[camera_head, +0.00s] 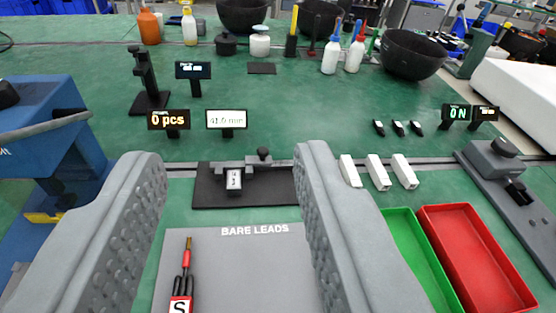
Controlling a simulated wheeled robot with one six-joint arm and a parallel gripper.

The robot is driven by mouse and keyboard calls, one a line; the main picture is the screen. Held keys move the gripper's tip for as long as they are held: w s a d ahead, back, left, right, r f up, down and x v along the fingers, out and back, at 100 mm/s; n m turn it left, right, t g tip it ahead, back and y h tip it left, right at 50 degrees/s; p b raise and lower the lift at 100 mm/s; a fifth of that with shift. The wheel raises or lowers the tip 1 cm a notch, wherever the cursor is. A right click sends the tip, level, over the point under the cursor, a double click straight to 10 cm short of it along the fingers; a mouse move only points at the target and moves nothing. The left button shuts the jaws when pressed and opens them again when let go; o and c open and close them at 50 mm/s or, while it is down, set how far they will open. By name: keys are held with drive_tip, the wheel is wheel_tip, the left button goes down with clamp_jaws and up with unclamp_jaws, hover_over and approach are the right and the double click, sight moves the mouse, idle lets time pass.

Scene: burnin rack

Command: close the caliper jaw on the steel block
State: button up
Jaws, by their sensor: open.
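The caliper (262,160) lies on a black base plate (270,193) in the middle of the bench, with a dark knob on its sliding part. The small steel block (234,180) sits at the caliper's left part, with a dark mark on its face. I cannot tell whether the jaw touches it. A display behind it (227,119) seems to read 41.0 mm. My gripper (232,165) is wide open and empty. Its two grey padded fingers stand left and right in the foreground, nearer to me than the caliper, which shows between them.
A grey BARE LEADS mat (225,260) carries a lead with a red sleeve (186,262). White blocks (378,173), a green tray (410,245) and a red tray (475,255) lie right. A blue machine (45,150) stands left. Bottles and black bowls (411,55) stand behind.

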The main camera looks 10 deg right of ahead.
drive_tip(key=w+d+f+n+g, duration=0.1)
drive_tip(key=w+d+n+g, duration=0.1)
drive_tip(key=w+g, duration=0.35)
drive_tip(key=w+d+f+n+g, duration=0.2)
drive_tip(key=w+d, duration=0.1)
drive_tip(key=w, duration=0.5)
drive_tip(key=n+g+y, duration=0.3)
drive_tip(key=n+g, duration=0.1)
drive_tip(key=g, duration=0.1)
approach(264, 150)
drive_tip(key=x, duration=0.8)
